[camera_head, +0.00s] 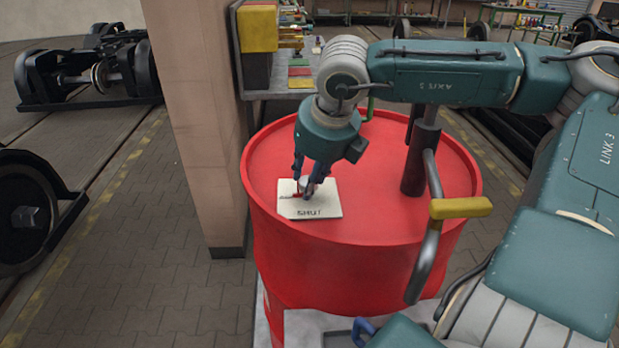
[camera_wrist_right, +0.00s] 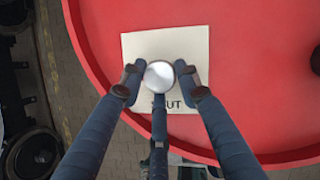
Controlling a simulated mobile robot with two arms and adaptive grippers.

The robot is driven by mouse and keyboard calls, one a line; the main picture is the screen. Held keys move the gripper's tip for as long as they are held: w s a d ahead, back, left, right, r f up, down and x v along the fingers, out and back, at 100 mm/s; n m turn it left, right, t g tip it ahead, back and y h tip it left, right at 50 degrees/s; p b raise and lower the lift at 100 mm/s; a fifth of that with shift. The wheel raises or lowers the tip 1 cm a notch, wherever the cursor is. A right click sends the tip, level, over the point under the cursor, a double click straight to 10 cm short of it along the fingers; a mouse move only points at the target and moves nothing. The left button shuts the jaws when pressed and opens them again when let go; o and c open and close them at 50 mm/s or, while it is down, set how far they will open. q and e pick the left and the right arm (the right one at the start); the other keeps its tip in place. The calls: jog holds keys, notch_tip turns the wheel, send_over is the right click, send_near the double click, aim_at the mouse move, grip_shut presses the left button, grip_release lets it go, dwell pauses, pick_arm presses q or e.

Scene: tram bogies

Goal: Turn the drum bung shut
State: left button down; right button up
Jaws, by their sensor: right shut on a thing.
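The red drum (camera_head: 370,225) stands upright in the middle of the head view. A cream label plate (camera_head: 322,207) lies on its lid, with the word SHUT at its near edge and a red mark on its left part. The bung (camera_wrist_right: 159,75) is a round silvery knob over the plate in the right wrist view. My right gripper (camera_head: 308,188) points down at the bung, and its dark blue fingers are closed around it; the fingers (camera_wrist_right: 160,78) touch its sides in the wrist view. The fingers partly hide the bung in the head view. My left gripper is not in view.
A pump (camera_head: 420,155) with a yellow-handled lever (camera_head: 460,207) rises from the lid's right side. A beige pillar (camera_head: 200,120) stands left of the drum. A bench (camera_head: 290,80) with coloured items is behind. Bogies stand at left on the paved floor.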

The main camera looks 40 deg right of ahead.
jog(key=n, duration=0.1)
jog(key=n+b, duration=0.1)
jog(key=n+y+b, duration=0.1)
jog(key=shift+w+d+r+t, duration=0.2)
jog(key=shift+w+r+t, duration=0.05)
jog(key=shift+t, duration=0.05)
jog(key=n, duration=0.1)
jog(key=n+y, duration=0.1)
jog(key=shift+d+r+n, duration=0.15)
jog(key=shift+n, duration=0.15)
jog(key=n+y+p, duration=0.1)
jog(key=n, duration=0.1)
jog(key=shift+r+n, duration=0.15)
jog(key=shift+n, duration=0.25)
jog(key=n+g+y+p, duration=0.1)
jog(key=n+p, duration=0.1)
jog(key=shift+d+n, duration=0.15)
jog(key=shift+n, duration=0.15)
jog(key=n, duration=0.1)
jog(key=n+g+p, duration=0.1)
jog(key=shift+w+f+n+y, duration=0.15)
jog(key=shift+f+n+y, duration=0.05)
jog(key=shift+n+y, duration=0.2)
jog(key=shift+f+n+g, duration=0.1)
jog(key=shift+n+g, duration=0.2)
jog(key=shift+n, duration=0.7)
jog(key=shift+w+n+g+y, duration=0.1)
jog(key=shift+n+g+y, duration=0.2)
jog(key=shift+n, duration=0.6)
jog(key=shift+b, duration=0.3)
